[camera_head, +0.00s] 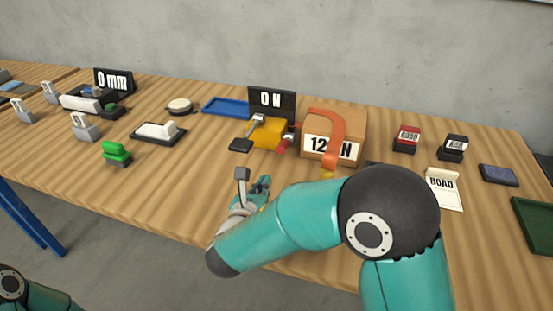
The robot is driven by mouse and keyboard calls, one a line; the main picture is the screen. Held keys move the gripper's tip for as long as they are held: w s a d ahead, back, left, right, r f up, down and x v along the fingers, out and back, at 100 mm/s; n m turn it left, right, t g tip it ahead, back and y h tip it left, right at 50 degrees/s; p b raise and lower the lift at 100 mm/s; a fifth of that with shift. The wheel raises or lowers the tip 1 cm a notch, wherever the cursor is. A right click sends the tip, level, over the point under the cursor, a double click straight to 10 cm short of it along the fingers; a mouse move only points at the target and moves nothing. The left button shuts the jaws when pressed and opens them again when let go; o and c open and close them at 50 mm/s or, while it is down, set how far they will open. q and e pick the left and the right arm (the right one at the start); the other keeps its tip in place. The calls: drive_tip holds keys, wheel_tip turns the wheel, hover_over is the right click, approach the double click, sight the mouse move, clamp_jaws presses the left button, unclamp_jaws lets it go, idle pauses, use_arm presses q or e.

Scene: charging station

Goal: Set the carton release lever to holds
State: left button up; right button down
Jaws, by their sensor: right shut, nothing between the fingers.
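A brown carton (348,121) with an orange strap (326,122) over it stands near the middle of the table, with a "12 N" label on its front. A yellow device (270,132) with grey and red parts sits just left of it, in front of a black "0 N" display (271,102). I cannot tell clearly which small part is the release lever or how it is set. My right gripper (252,187) is shut and empty near the table's front edge, in front of the yellow device and apart from it. My left gripper is out of view.
A black pad (240,145) lies left of the yellow device. A white block on a dark base (158,132), a green block (116,152) and a blue tray (226,106) stand left. My right arm covers the front middle.

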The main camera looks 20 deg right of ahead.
sight(284, 145)
drive_tip(key=shift+s+d, duration=0.1)
drive_tip(key=shift+d, duration=0.35)
drive_tip(key=shift+w+d+f, duration=0.1)
drive_tip(key=shift+w+d, duration=0.2)
drive_tip(key=shift+w, duration=0.1)
drive_tip(key=x, duration=0.9)
drive_tip(key=shift+d+f+p, duration=0.1)
drive_tip(key=shift+p, duration=0.25)
